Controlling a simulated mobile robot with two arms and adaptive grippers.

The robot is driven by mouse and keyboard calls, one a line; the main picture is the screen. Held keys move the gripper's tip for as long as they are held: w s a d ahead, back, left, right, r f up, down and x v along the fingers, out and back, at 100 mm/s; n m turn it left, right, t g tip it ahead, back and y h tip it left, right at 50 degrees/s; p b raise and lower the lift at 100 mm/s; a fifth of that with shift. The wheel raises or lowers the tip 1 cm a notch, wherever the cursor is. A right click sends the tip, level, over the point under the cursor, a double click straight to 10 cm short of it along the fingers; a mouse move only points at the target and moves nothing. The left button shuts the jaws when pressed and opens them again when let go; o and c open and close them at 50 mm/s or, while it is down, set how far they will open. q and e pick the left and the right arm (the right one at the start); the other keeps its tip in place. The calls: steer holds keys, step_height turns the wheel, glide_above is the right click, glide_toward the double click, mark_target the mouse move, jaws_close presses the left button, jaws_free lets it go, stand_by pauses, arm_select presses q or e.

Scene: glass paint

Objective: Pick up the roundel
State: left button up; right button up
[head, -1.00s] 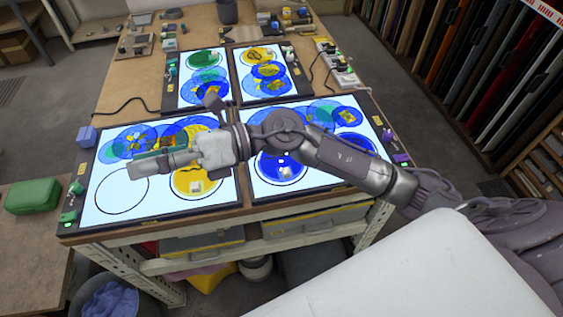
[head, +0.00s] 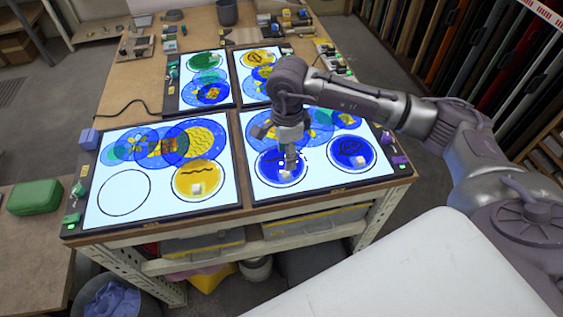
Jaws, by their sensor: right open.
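My right gripper (head: 289,163) is open and points down over a blue roundel (head: 267,169) on the front right light panel (head: 300,190). It hides part of this roundel; I cannot tell whether the fingertips touch it. A small white block (head: 286,176) shows by the fingertips. Another blue roundel (head: 345,148) with dark lines and a small pale block lies to the right. A yellow roundel (head: 186,177) with a pale block lies on the front left light panel (head: 165,210). My left gripper is not in view.
An empty outlined circle (head: 124,193) is on the front left panel. Overlapping coloured discs lie behind, on both front panels. Two smaller lit panels stand farther back, with a dark cup (head: 227,13) beyond. A green case (head: 34,197) sits on a side table.

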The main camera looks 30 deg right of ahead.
mark_target(285, 173)
step_height(285, 173, down, 3)
steer(key=shift+r, duration=0.1)
steer(key=shift+f+p, duration=0.3)
steer(key=shift+p, duration=0.2)
steer(key=f+p, duration=0.1)
steer(key=f, duration=0.1)
steer(key=f+p, duration=0.1)
steer(key=f, duration=0.1)
steer(key=shift+w+a+f, duration=0.15)
steer(key=shift+w+f, duration=0.05)
steer(key=shift+f, duration=0.25)
jaws_close()
